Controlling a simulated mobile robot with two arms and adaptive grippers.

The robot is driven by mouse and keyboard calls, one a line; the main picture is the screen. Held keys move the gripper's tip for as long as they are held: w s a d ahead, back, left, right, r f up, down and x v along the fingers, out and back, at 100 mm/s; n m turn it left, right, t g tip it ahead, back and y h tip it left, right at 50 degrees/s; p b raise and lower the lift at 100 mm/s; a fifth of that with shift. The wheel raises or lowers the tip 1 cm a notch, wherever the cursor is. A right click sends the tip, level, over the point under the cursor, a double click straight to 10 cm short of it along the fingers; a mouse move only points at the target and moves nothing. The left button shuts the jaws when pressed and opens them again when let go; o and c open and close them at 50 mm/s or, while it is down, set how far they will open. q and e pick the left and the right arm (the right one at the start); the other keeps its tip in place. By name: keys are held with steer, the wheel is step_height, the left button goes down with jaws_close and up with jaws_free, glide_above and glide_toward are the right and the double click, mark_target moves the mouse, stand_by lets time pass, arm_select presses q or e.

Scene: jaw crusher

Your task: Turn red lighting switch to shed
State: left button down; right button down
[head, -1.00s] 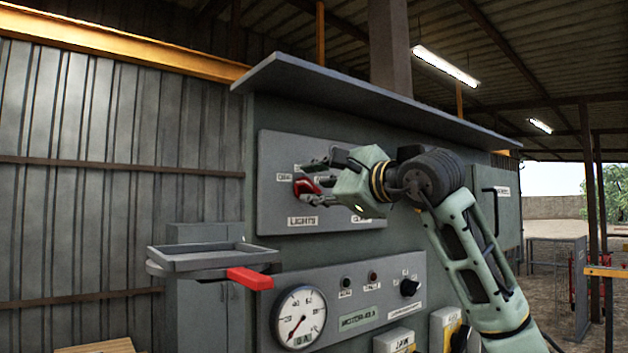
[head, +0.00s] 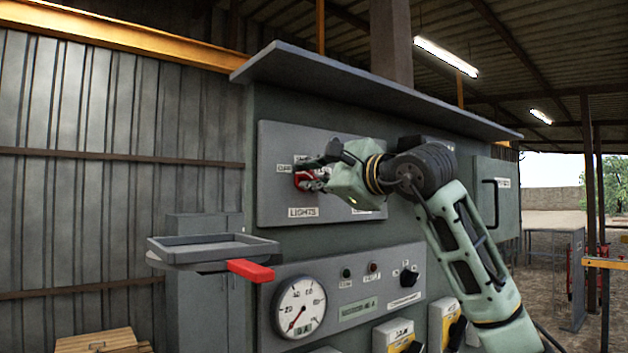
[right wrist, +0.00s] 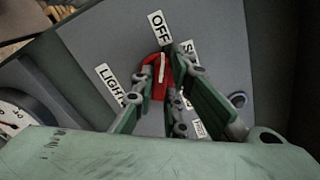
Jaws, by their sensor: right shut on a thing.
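The red lights switch (head: 301,181) is on the grey upper panel (head: 275,200), above the LIGHTS label (head: 302,212). It also shows in the right wrist view (right wrist: 159,85), with a white mark along it. The mark points up toward the OFF label (right wrist: 158,28); a label starting with S (right wrist: 188,55) is just right of it. My right gripper (head: 313,179) reaches in from the right and is shut on the red switch, its fingers (right wrist: 164,76) on either side of it. The fingers partly hide the switch and labels. My left gripper is not in view.
A grey tray (head: 168,255) with a red handle (head: 250,270) juts out at left, below the panel. A lower panel (head: 290,265) carries a gauge (head: 299,307) and a black knob (head: 409,276). A roof ledge (head: 350,86) overhangs the panel.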

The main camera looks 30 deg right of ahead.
steer(key=shift+m, duration=0.3)
steer(key=m+b, duration=0.1)
steer(key=m, duration=1)
steer(key=shift+b, duration=0.3)
stand_by(0.5)
steer(key=c, duration=1.8)
jaws_free()
steer(key=shift+o, duration=0.2)
